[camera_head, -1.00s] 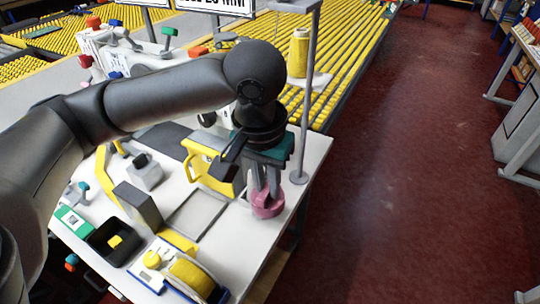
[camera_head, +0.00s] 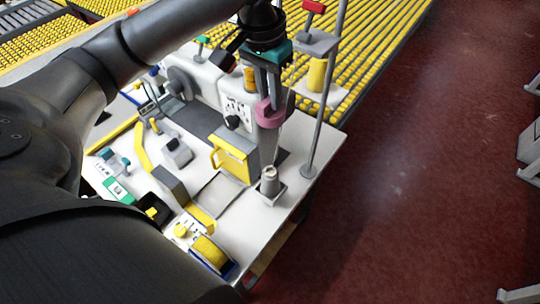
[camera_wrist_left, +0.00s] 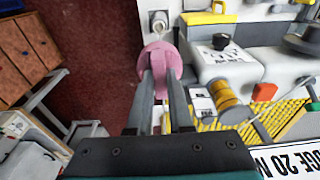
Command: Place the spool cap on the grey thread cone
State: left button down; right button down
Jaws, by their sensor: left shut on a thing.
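The pink spool cap (camera_head: 269,113) is gripped between the fingers of my left gripper (camera_head: 266,92), up in the air. In the left wrist view the cap (camera_wrist_left: 160,66) sits at the fingertips of the gripper (camera_wrist_left: 161,85). The grey thread cone (camera_head: 269,180) stands upright on a small square base near the table's right edge, below the cap in the head view. Its top also shows in the left wrist view (camera_wrist_left: 159,23), just beyond the cap. The cap and cone are apart. My right gripper is not in view.
A thin grey post (camera_head: 321,115) rises at the table's right edge, close to the left gripper. A yellow box (camera_head: 235,158) stands left of the cone. A yellow thread cone (camera_head: 317,75) sits behind. A grey tray (camera_head: 220,192) lies in front.

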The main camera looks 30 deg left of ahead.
pick_arm(q)
notch_tip(320, 180, down, 19)
jog(key=shift+f+b, duration=0.2)
jog(key=shift+b, duration=0.65)
jog(key=shift+f, duration=0.15)
jog(key=shift+f, duration=0.6)
jog(key=c, duration=0.8)
grip_release()
jog(key=shift+r, duration=0.1)
jog(key=shift+r, duration=0.3)
jog(key=r, duration=0.4)
jog(key=s+r, duration=0.1)
jog(key=r, duration=0.3)
jog(key=r+p, duration=0.1)
jog(key=r, duration=0.3)
jog(key=shift+s+r, duration=0.2)
